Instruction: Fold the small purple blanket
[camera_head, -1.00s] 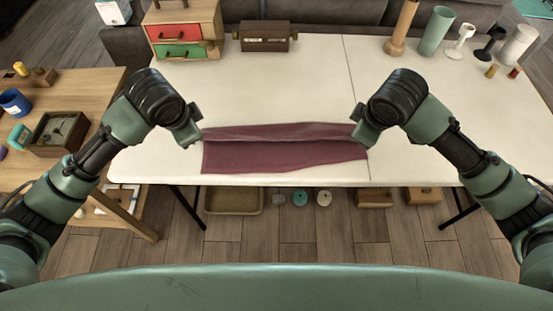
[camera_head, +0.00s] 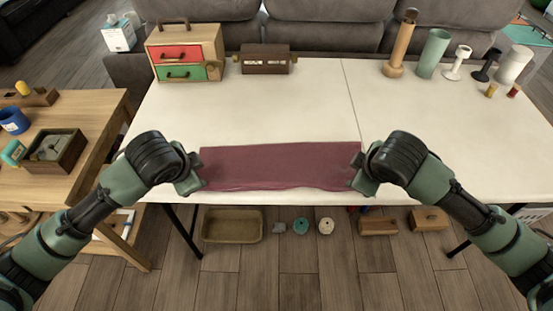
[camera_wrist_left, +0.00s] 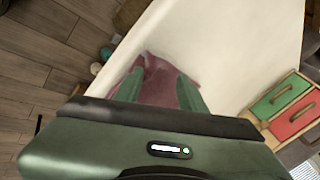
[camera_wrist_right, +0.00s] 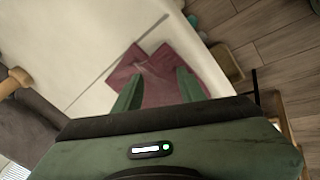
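The purple blanket (camera_head: 280,166) lies as a long, flat strip along the near edge of the white table, its surface mostly smooth. My left gripper (camera_head: 191,184) is at its left end, near the front corner. My right gripper (camera_head: 364,184) is at its right end, also near the front corner. In the left wrist view the blanket (camera_wrist_left: 160,88) shows between spread fingers. In the right wrist view the blanket (camera_wrist_right: 158,90) also shows between spread fingers, with its end corners splayed beyond them. Both grippers look open. The fingertips are partly hidden in the head view.
Behind the blanket the white table (camera_head: 270,110) is clear. A small drawer chest (camera_head: 184,52) and a brown box (camera_head: 265,59) stand at the back left. Several cylinders and vases, including a green one (camera_head: 433,54), stand at the back right. A wooden side table (camera_head: 88,115) adjoins on the left.

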